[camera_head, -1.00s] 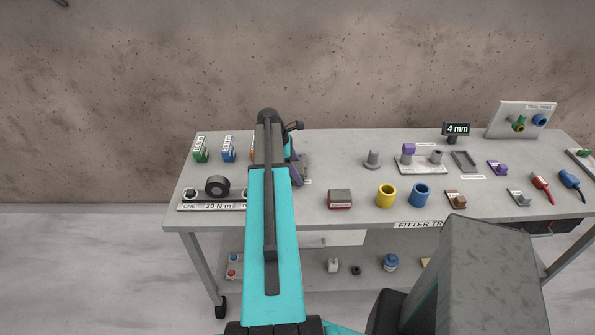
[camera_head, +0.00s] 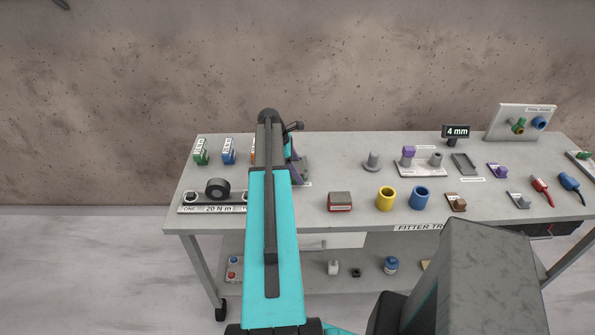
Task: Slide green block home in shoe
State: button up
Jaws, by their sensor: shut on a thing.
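My arm rises through the middle of the picture and hides its own far end, so my gripper's fingers and anything between them are not visible. A small green block (camera_head: 201,157) with a white label stands at the back left of the bench. I cannot tell whether it is the task's green block or whether another one is behind my arm. A dark grey fixture (camera_head: 303,168) with a purplish part shows just right of my arm, with a label by its foot. I cannot tell whether it is the shoe.
A blue labelled block (camera_head: 228,157) stands beside the green one. A black ring (camera_head: 217,188) sits on the torque plate at the left. A red-and-grey box (camera_head: 340,201), a yellow cylinder (camera_head: 385,198) and a blue cylinder (camera_head: 420,197) stand along the front. The bench (camera_head: 345,175) is clear around its middle.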

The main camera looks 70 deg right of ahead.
jog(key=shift+w+d+p, duration=0.2)
jog(key=shift+w+d, duration=0.15)
jog(key=shift+d, duration=0.55)
jog(key=shift+w+d+p, duration=0.15)
jog(key=shift+w+d, duration=0.2)
jog(key=shift+d, duration=0.6)
jog(key=shift+w+d+p, duration=0.2)
jog(key=shift+w+d, duration=0.15)
jog(key=shift+d, duration=0.55)
dwell(2.2)
jog(key=o, duration=1.3)
jog(key=shift+o, duration=0.2)
jog(key=shift+r, duration=0.15)
jog(key=shift+w+r+p, duration=0.35)
jog(key=shift+r+p, duration=0.1)
jog(key=shift+r, duration=0.2)
jog(key=p+v, duration=0.1)
jog(key=v, duration=0.3)
jog(key=shift+s+a+p, duration=0.15)
jog(key=shift+a+p, duration=0.1)
jog(key=shift+p, duration=0.1)
jog(key=shift+v, duration=1.25)
jog(key=shift+a, duration=0.2)
jog(key=shift+c, duration=0.4)
